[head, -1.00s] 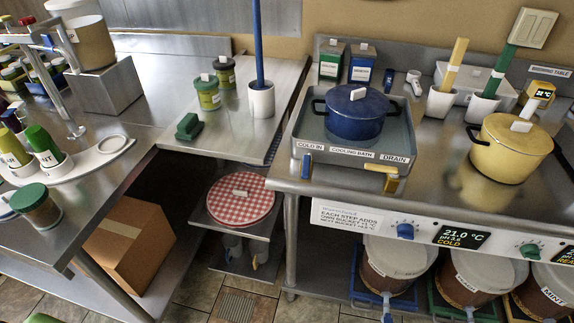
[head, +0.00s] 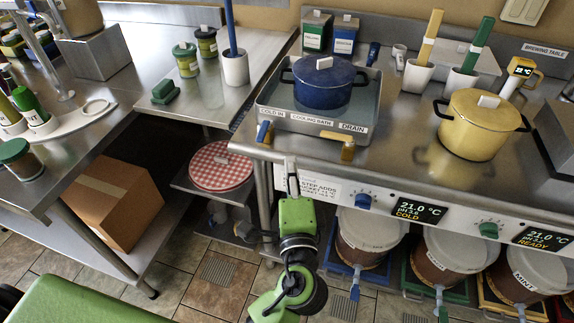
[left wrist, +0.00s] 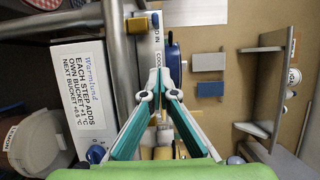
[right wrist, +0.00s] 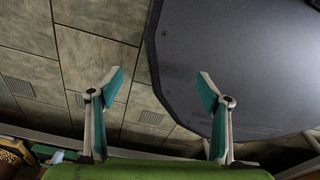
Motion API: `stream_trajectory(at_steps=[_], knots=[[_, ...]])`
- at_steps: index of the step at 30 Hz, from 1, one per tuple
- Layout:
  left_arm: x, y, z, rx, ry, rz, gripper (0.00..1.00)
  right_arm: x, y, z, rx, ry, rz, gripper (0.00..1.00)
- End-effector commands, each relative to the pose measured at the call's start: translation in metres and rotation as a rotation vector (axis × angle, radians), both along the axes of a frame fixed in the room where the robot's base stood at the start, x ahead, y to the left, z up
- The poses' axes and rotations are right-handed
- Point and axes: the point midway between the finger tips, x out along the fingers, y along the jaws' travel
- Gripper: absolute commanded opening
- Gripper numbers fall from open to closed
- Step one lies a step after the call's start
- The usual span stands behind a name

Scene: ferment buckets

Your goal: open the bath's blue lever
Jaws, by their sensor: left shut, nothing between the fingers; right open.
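The bath's blue lever (head: 264,132) sits at the left front of the cooling bath (head: 300,126), under the COLD IN label. Its blue handle looks roughly upright. In the left wrist view the blue lever (left wrist: 155,20) is at the top, clear of my fingers. My left gripper (head: 291,162) points up at the bench's front edge, right of the blue lever and lower. Its fingertips (left wrist: 160,93) are shut with nothing between them. A yellow lever (head: 338,136) is under the DRAIN label. My right gripper (right wrist: 153,75) is open and empty over the floor.
A blue pot (head: 325,84) stands in the bath. A yellow pot (head: 478,125) is to its right on the bench. A sign (head: 318,188) and a control panel (head: 407,210) line the bench front. Lidded buckets (head: 372,235) stand below. A dark surface (right wrist: 235,70) fills the right wrist view's upper right.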

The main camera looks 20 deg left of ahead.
Motion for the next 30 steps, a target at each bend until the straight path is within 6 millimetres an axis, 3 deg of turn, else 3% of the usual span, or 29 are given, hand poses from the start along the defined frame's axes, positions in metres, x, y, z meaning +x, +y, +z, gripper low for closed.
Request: stream_trajectory(at_steps=[10, 18, 30], knots=[[0.072, 0.024, 0.003, 0.002, 0.0, 0.0, 0.0, 0.0, -0.013, 0.019, -0.015, 0.0, -0.003, 0.71], [0.065, 0.058, 0.0, 0.001, 0.003, -0.002, 0.0, 0.0, -0.015, 0.03, -0.017, -0.001, -0.004, 0.71], [0.065, 0.062, -0.001, -0.001, 0.003, -0.002, 0.0, 0.0, -0.014, 0.03, -0.016, 0.0, -0.003, 0.71]])
